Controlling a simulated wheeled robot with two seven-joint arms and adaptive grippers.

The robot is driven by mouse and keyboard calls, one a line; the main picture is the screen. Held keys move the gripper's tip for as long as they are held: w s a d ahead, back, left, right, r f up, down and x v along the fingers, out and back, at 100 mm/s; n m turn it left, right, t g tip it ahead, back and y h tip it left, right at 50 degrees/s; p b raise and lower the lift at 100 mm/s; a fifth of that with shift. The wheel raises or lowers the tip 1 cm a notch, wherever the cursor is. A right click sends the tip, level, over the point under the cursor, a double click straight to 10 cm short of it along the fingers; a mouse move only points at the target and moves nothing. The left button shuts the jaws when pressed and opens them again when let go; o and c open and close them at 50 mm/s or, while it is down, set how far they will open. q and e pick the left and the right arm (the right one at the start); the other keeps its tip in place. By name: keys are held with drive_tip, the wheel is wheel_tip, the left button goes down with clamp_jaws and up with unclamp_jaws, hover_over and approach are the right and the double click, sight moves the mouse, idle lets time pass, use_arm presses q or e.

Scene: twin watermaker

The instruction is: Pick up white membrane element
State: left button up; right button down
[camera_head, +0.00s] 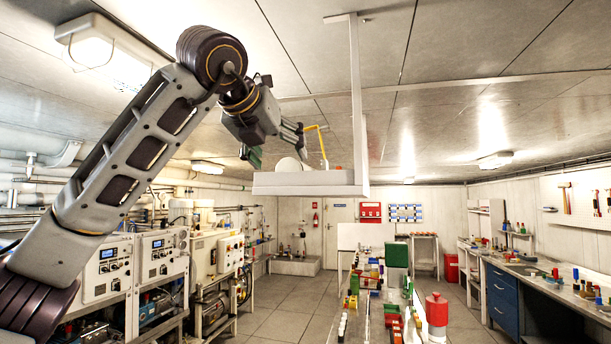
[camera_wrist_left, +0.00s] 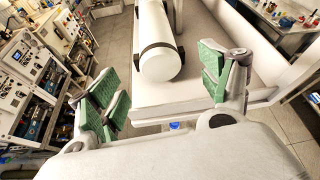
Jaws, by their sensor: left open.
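The white membrane element (camera_wrist_left: 153,30) is a long white cylinder with dark bands near its end. It lies on a white hanging shelf (camera_wrist_left: 197,95). In the head view only a small rounded white part of the element (camera_head: 289,165) shows above the rim of the shelf (camera_head: 305,190). My left gripper (camera_head: 273,143) is open at the left end of the shelf, a little above it. In the left wrist view the green-padded jaws of my left gripper (camera_wrist_left: 162,84) are spread wide, with the element's near end ahead between them, apart from both pads. My right gripper is not in view.
A vertical white post (camera_head: 357,90) carries the shelf from the ceiling. A yellow bent handle (camera_head: 321,140) stands up at the shelf. Machine cabinets (camera_head: 108,264) line the left wall.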

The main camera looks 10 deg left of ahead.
sight(286, 163)
use_arm(q)
drive_tip(key=shift+x, duration=1.15)
drive_tip(key=shift+p+x, duration=1)
drive_tip(key=shift+x, duration=0.4)
drive_tip(key=shift+p+x, duration=0.35)
drive_tip(key=shift+x, duration=0.85)
drive_tip(key=shift+a, duration=0.15)
drive_tip(key=shift+r, duration=0.1)
drive_tip(key=c, duration=1.5)
drive_tip(key=shift+r, duration=0.15)
